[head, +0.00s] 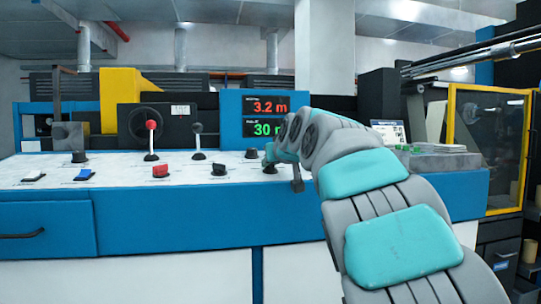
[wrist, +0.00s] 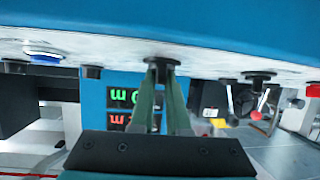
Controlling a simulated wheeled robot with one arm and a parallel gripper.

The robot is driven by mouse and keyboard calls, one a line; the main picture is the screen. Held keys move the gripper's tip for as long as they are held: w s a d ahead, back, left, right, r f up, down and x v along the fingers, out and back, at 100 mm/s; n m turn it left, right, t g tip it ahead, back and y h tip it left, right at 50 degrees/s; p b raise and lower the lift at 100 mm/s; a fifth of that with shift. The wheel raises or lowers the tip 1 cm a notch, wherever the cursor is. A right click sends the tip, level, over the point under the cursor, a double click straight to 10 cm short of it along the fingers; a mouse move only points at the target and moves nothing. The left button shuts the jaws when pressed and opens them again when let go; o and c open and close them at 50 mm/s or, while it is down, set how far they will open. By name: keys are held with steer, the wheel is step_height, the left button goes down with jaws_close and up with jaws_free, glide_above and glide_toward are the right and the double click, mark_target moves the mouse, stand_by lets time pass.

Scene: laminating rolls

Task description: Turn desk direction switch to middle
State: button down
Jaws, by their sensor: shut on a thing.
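In the wrist view, which looks upside down, my gripper (wrist: 162,74) has its two green fingers on either side of a black knob (wrist: 162,62) on the white desk top. The gripper is shut on this knob. In the head view, a black knob (head: 270,169) shows at the desk's right part, beside the end of my arm, which hides most of the gripper. The knob's pointing direction cannot be read. No label marks it as the direction switch.
A display (head: 267,118) stands behind. A yellow-framed cabinet (head: 492,148) is at right.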

steer(key=shift+m+h+p, duration=0.5)
steer(key=shift+h+p, duration=0.1)
steer(key=shift+p, duration=0.1)
steer(key=shift+f, duration=0.1)
steer(key=c, duration=0.9)
jaws_free()
steer(key=v, duration=0.7)
steer(key=shift+s, duration=0.45)
